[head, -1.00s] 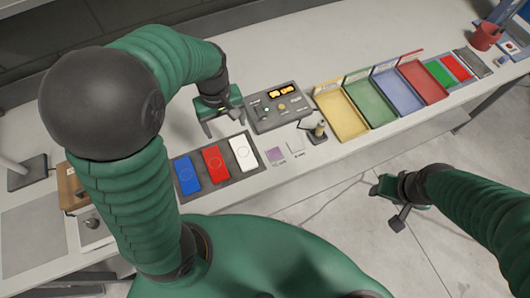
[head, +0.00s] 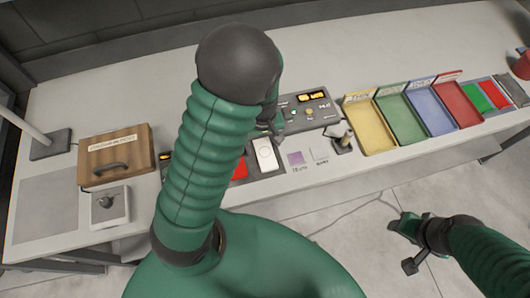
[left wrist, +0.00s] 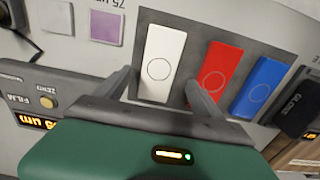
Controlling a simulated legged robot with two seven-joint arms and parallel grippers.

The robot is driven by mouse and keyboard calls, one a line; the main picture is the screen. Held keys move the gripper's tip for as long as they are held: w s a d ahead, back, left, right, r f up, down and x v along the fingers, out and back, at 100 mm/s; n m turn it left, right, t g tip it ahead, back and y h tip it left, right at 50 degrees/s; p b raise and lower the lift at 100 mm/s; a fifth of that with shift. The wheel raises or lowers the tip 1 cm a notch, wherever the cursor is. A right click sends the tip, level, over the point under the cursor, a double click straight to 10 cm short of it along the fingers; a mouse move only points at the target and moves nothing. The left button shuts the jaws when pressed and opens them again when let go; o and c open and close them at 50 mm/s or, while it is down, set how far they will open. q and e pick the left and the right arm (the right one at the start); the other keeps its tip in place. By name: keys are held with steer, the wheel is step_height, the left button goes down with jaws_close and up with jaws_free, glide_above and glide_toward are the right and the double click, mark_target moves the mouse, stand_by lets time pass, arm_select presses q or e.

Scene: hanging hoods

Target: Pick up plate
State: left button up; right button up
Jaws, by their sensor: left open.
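A white plate (head: 265,154) with a circle mark lies on a dark mat (head: 262,174), beside a red plate (head: 239,170) that my left arm partly covers. In the left wrist view the white plate (left wrist: 162,62), the red plate (left wrist: 215,72) and a blue plate (left wrist: 260,86) lie in a row. The blue plate is hidden behind my arm in the head view. My left gripper (left wrist: 163,90) is open, its fingertips apart near the two sides of the white plate; contact cannot be told. My right gripper (head: 408,228) hangs beyond the table's front edge, its jaws unclear.
A control panel (head: 308,108) stands behind the mat. Small purple (head: 295,158) and pale squares and a joystick (head: 343,142) are to the right, then coloured trays (head: 370,128). A wooden box (head: 116,155) with a handle stands left. A dark glove box (left wrist: 298,112) shows beside the blue plate.

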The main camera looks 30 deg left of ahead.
mark_target(265, 151)
arm_select(q)
steer(key=f, duration=0.3)
steer(key=shift+w+d+f, duration=0.15)
steer(key=shift+d+f, duration=0.05)
steer(key=shift+f, duration=0.1)
steer(key=shift+r, duration=0.1)
steer(key=c, duration=1.6)
steer(key=shift+r, duration=0.1)
